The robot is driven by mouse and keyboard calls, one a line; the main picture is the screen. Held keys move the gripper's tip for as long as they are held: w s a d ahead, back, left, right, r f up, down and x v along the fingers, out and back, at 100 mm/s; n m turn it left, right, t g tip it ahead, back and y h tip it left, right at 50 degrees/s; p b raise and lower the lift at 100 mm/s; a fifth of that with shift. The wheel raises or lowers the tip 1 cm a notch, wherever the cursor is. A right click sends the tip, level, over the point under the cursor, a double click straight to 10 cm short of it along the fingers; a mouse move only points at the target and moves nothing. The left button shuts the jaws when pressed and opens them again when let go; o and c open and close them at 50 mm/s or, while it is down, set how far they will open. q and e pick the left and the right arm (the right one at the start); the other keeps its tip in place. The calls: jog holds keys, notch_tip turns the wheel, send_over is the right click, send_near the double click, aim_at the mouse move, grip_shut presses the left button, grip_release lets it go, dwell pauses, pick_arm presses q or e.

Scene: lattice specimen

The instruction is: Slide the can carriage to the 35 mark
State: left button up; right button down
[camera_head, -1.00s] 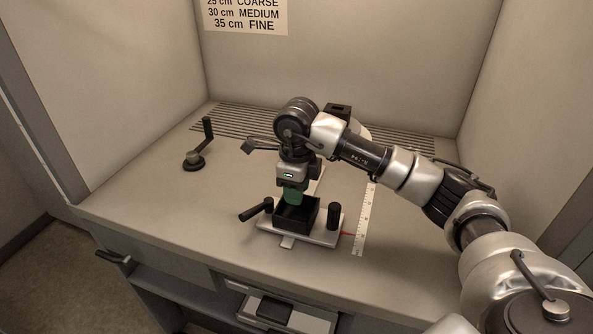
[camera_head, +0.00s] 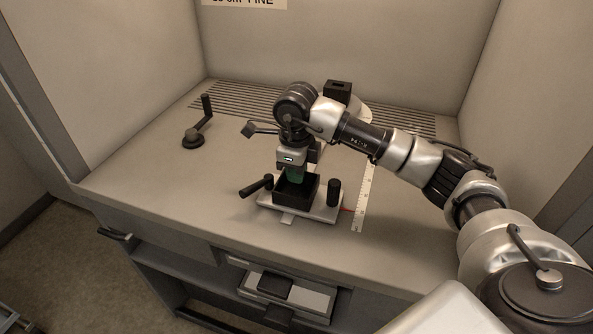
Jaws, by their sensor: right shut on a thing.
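The can carriage (camera_head: 322,213) is a pale plate near the front of the bench. It bears a black open-topped box (camera_head: 297,193), a black upright knob (camera_head: 334,192) and a black lever (camera_head: 256,186) on its left. A red pointer (camera_head: 347,210) sticks out from its right side toward a white scale strip (camera_head: 362,200), whose marks are too small to read. My right gripper (camera_head: 294,174) points down at the box, shut on a green piece (camera_head: 296,174). The piece's lower end is hidden by the box wall. My left gripper is not in view.
A black crank (camera_head: 194,137) stands on the bench at the left. A slotted grille (camera_head: 240,108) runs along the back, and a black block (camera_head: 337,91) stands behind my right arm. A drawer (camera_head: 290,293) is below the bench. Left front bench is clear.

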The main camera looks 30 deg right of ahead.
jog(key=shift+w+d+r, duration=0.1)
jog(key=shift+w+d, duration=0.2)
jog(key=shift+d, duration=0.1)
dwell(0.4)
jog(key=c, duration=1.2)
grip_release()
notch_tip(320, 180, up, 6)
jog(key=p, duration=0.3)
jog(key=shift+p, duration=0.35)
notch_tip(320, 180, up, 11)
jog(key=shift+f, duration=0.15)
